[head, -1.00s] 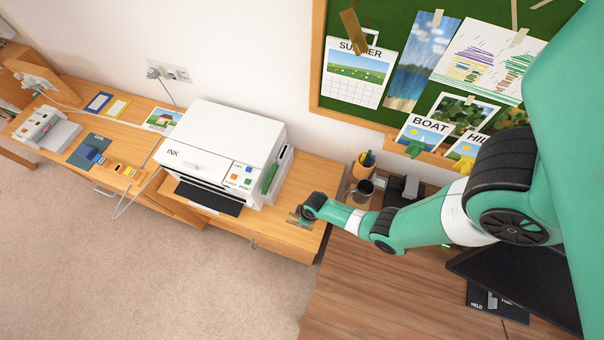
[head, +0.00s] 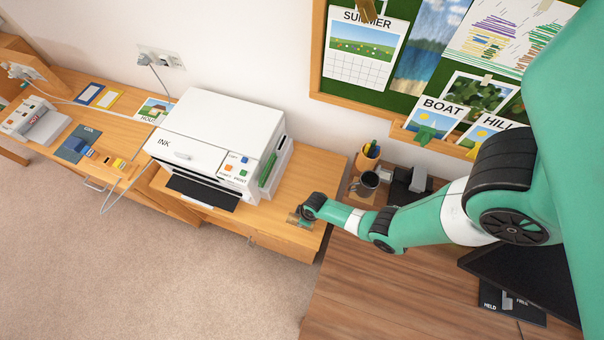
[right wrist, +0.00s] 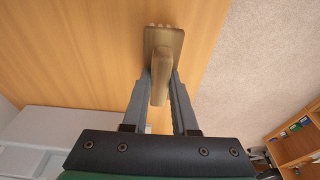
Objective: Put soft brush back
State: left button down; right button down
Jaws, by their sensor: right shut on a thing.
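My right gripper (right wrist: 160,82) is shut on the soft brush (right wrist: 163,45), a tan block with a narrow raised grip between the fingers and a row of pale bristle tips at its far end. In the head view my right gripper (head: 301,216) is over the right front part of the light wood cabinet top (head: 273,222), right of the printer. Only a small brownish part of the brush shows there, mostly hidden by the gripper. I cannot tell whether the brush touches the wood. My left gripper is not in view.
A white printer (head: 222,135) stands left of the gripper. A pen cup (head: 368,155) and dark mug (head: 366,183) stand behind my right arm. A dark wood desk (head: 375,290) lies to the right, with a black monitor (head: 520,270). Carpet (head: 150,270) lies in front.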

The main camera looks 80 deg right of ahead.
jog(key=shift+f, duration=0.25)
dwell(0.7)
jog(key=c, duration=0.6)
grip_release()
jog(key=shift+r, duration=0.1)
jog(key=p+v, duration=0.9)
jog(key=v, duration=0.2)
jog(key=shift+r+p, duration=0.2)
jog(key=shift+p, duration=0.15)
